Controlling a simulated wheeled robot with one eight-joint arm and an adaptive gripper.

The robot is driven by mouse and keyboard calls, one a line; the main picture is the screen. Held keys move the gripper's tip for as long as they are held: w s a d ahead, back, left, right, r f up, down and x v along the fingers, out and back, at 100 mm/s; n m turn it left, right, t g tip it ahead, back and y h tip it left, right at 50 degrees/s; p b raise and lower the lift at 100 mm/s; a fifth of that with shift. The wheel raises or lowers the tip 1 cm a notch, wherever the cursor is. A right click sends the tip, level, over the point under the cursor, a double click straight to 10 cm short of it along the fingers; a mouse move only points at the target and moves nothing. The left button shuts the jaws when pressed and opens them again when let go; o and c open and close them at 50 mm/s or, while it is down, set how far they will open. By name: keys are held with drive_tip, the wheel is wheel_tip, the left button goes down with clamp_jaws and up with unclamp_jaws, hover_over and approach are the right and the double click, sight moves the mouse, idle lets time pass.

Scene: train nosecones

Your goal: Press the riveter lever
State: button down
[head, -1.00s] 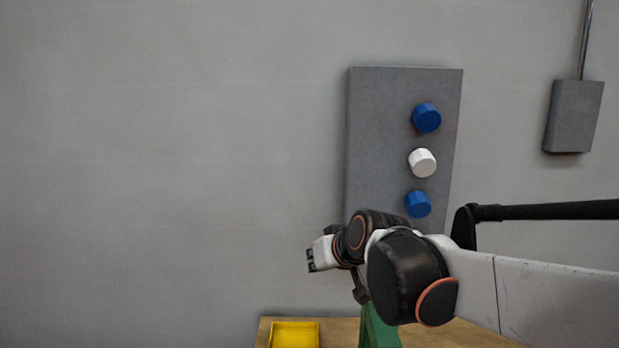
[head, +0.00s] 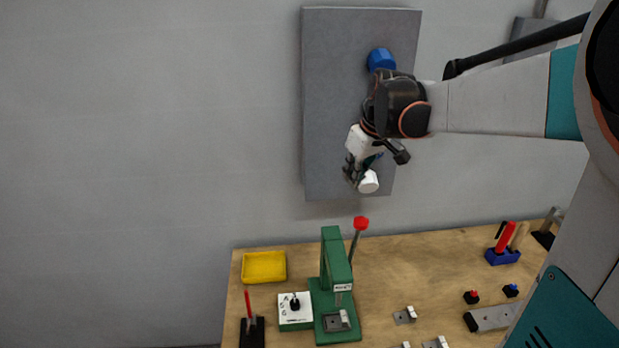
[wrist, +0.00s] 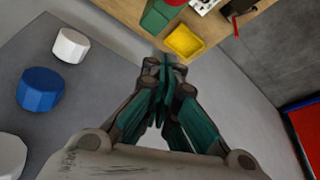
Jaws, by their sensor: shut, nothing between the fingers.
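The green riveter (head: 333,270) stands upright on the wooden table. Its lever is a thin rod with a red knob (head: 361,223), rising behind and to the right of the riveter's column. My gripper (head: 352,180) is shut and empty, pointing down in front of the grey wall panel, above the lever knob and apart from it. In the wrist view my closed fingers (wrist: 163,66) point toward the table, where part of the green riveter (wrist: 158,17) shows at the top edge.
The grey panel (head: 325,110) carries a blue knob (head: 381,60) and a white knob (head: 369,182) close to my gripper. A yellow tray (head: 264,267) and a white-topped green box (head: 295,310) stand left of the riveter. Small parts and a blue tool holder (head: 502,256) lie to the right.

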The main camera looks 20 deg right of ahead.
drive_tip(key=shift+f, duration=0.1)
wheel_tip(320, 180, down, 9)
drive_tip(key=p, duration=0.2)
drive_tip(key=shift+s+f, duration=0.15)
drive_tip(key=shift+s, duration=0.2)
idle(0.4)
drive_tip(key=shift+s, duration=0.1)
drive_tip(key=shift+f, duration=0.15)
